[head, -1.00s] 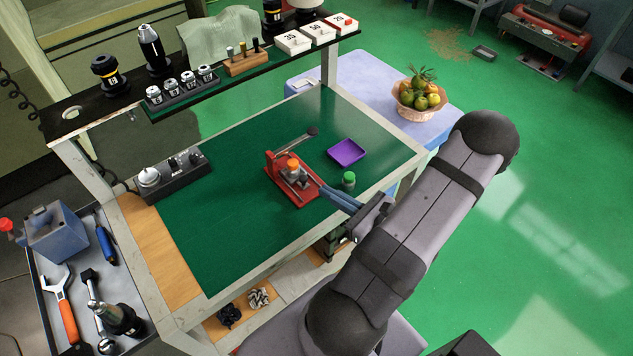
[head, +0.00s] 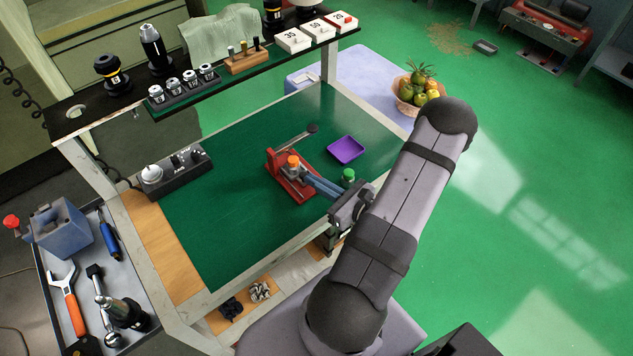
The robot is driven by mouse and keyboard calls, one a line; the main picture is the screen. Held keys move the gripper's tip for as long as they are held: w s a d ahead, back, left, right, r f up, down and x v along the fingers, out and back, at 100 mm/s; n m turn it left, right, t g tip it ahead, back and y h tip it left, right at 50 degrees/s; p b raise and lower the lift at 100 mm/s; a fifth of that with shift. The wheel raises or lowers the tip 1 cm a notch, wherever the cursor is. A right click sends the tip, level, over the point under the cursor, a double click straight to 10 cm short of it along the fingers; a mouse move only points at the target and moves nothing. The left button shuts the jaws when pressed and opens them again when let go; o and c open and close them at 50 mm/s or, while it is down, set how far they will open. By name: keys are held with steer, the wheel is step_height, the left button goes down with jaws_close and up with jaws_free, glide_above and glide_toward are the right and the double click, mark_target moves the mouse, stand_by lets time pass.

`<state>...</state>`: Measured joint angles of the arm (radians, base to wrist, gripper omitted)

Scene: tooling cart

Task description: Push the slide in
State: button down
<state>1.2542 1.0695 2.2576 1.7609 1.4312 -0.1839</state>
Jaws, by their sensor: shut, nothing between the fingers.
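A red fixture (head: 282,178) stands on the green mat of the cart. It carries a small metal slide block with an orange knob (head: 293,161) on top and a long dark-ended lever (head: 300,137) behind. My gripper (head: 308,176) has blue-grey fingers, closed together and empty, reaching in from the right. Its tips are at the right side of the slide block, close to the orange knob. The fingers partly cover the block and the fixture's right side, so I cannot tell whether they touch it or how far in the slide sits.
A green-capped bottle (head: 348,176) stands just behind the fingers. A purple tray (head: 346,149) lies behind it. A grey control box (head: 175,173) is at the left of the mat (head: 225,215). A shelf (head: 222,82) with several tools spans the back. The front left of the mat is clear.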

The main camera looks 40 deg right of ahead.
steer(key=x, duration=0.3)
steer(key=shift+w+d+r+b, duration=0.2)
steer(key=shift+b, duration=0.1)
steer(key=shift+w+r, duration=0.1)
steer(key=shift+r, duration=0.05)
steer(key=shift+d, duration=0.15)
steer(key=b+v, duration=0.2)
steer(key=v, duration=1.2)
steer(key=shift+b, duration=0.35)
